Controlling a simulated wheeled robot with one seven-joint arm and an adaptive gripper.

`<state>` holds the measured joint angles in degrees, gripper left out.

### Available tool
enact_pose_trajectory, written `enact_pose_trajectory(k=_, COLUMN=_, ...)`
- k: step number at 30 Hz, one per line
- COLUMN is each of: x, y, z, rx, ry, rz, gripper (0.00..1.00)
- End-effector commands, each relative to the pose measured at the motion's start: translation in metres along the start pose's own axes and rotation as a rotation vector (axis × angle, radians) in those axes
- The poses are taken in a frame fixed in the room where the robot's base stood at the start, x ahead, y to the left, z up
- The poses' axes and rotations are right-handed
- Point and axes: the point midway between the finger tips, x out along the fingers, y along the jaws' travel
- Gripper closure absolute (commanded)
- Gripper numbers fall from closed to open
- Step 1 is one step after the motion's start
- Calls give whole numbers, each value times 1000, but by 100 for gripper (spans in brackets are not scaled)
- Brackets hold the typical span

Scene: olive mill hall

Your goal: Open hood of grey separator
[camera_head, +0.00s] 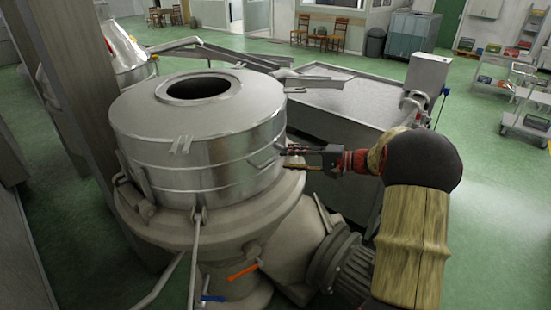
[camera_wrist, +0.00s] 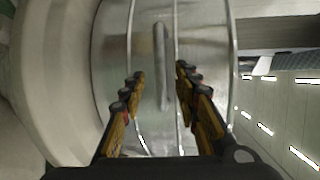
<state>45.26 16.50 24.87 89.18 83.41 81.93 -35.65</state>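The grey separator (camera_head: 265,222) stands left of centre in the head view. Its shiny metal hood (camera_head: 215,137) is a broad drum with a round dark opening on top, and it appears to sit level on the base. A bar handle (camera_head: 262,163) is on the hood's right side; it also shows in the wrist view (camera_wrist: 162,60). My gripper (camera_head: 287,158) is at the hood's right side, beside this handle. In the wrist view my gripper (camera_wrist: 160,75) has its two fingers apart, with the bar lined up between and ahead of the tips. Contact with the bar cannot be told.
A metal trough (camera_head: 350,100) stands behind the separator, with a metal chute (camera_head: 225,55) running towards it. A post (camera_head: 65,70) is close on the left. Thin pipes and orange and blue levers (camera_head: 243,272) are low in front. Green floor is open at right.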

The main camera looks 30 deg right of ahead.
Motion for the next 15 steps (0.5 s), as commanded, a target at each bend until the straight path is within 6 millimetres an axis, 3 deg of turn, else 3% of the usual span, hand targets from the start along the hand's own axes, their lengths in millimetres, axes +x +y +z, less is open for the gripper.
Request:
enact_pose_trajectory(k=9, x=48, y=0, z=1, rx=1, ry=-3, rz=2, gripper=68)
enact_pose_trajectory(k=15, x=59, y=0, z=0, rx=1, ry=0, rz=2, gripper=68)
